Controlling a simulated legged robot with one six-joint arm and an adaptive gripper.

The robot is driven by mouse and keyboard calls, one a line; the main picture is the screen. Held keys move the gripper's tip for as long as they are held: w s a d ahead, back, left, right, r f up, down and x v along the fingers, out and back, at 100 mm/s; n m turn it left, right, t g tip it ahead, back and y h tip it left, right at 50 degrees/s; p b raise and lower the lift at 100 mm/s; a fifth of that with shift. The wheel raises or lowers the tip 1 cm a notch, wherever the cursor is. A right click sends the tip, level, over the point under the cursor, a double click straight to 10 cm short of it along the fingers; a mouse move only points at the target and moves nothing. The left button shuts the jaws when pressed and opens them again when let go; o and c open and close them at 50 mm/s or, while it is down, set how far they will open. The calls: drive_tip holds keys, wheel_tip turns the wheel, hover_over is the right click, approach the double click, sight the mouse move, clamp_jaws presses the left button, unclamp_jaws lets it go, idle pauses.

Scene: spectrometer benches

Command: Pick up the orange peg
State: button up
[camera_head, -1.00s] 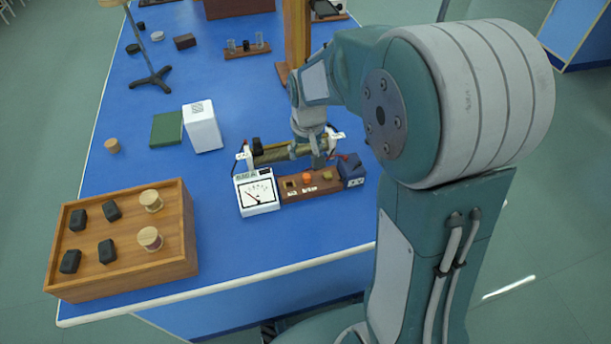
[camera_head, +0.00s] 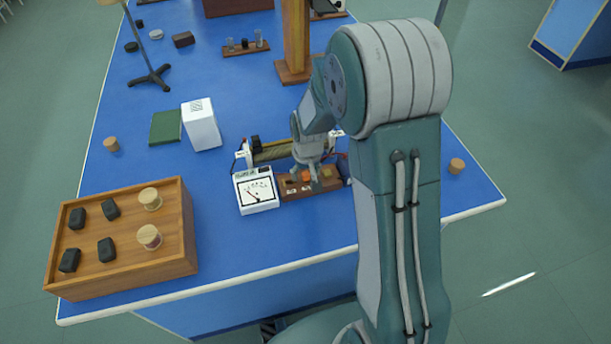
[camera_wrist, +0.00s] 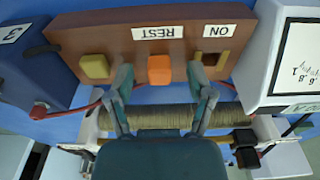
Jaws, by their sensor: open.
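The orange peg (camera_wrist: 160,70) stands in the middle of a brown wooden block (camera_wrist: 110,38), under the REST label, in the wrist view. In the head view the orange peg (camera_head: 306,176) shows between my gripper's fingers, on the block (camera_head: 325,185). My gripper (camera_wrist: 162,85) is open, with one finger on each side of the peg and gaps to both. A yellow-green peg (camera_wrist: 95,66) sits beside the left finger. A square hole (camera_wrist: 211,62) under the ON label lies by the right finger. Whether the fingertips have reached the peg's height is hard to tell.
A white meter (camera_head: 257,193) stands left of the block. A wire-wound coil (camera_wrist: 175,116) lies behind it. A dark blue box (camera_wrist: 35,66) with a red wire stands close by. A wooden tray (camera_head: 120,275) is at the front left.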

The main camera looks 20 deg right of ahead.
clamp_jaws()
idle(0.3)
drive_tip(key=shift+r, duration=0.65)
drive_tip(key=shift+s+r, duration=7.05)
drive_tip(key=shift+r, duration=0.35)
drive_tip(key=w+a+f, duration=0.2)
drive_tip(key=w+f, duration=0.3)
drive_tip(key=w, duration=0.2)
drive_tip(key=w+a+f, duration=0.3)
drive_tip(key=w+f, duration=0.1)
drive_tip(key=w, duration=0.3)
drive_tip(key=shift+d+f, duration=0.15)
drive_tip(key=shift+f, duration=3.3)
